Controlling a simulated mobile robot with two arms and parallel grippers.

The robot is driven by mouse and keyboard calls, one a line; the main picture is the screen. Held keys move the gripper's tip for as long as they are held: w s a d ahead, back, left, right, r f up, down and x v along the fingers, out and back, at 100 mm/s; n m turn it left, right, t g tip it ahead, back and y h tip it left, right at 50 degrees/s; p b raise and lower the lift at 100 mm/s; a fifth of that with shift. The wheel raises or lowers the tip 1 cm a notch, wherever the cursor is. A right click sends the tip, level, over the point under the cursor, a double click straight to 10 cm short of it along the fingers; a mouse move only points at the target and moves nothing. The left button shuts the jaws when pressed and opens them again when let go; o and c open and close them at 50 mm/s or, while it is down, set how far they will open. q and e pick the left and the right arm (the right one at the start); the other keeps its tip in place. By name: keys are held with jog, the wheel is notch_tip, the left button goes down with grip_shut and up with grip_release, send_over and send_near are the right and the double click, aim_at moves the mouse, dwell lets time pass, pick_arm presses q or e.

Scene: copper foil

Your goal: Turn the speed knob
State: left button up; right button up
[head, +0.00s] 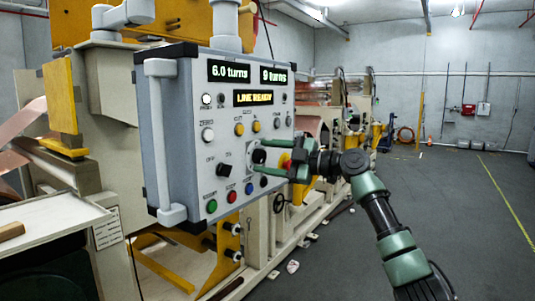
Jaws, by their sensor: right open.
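The grey control panel (222,187) hangs in the middle left, with displays reading "6.0 turns", "9 turns" and "LINE READY". A black round knob (259,156) on a light plate sits at its right centre; its label is too small to read. My right gripper (258,159) is open at this knob, one finger above and one below it. I cannot tell whether the fingers touch it. Another black knob (223,170) is to the left. My left gripper is not in view.
Green (212,206), red (232,197) and blue (249,188) buttons line the panel's lower part. A grey vertical handle (160,140) runs along its left edge. Cream and yellow machinery stands behind. The grey floor (455,215) at the right is clear.

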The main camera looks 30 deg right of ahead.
grip_shut()
jog(key=shift+f, duration=0.1)
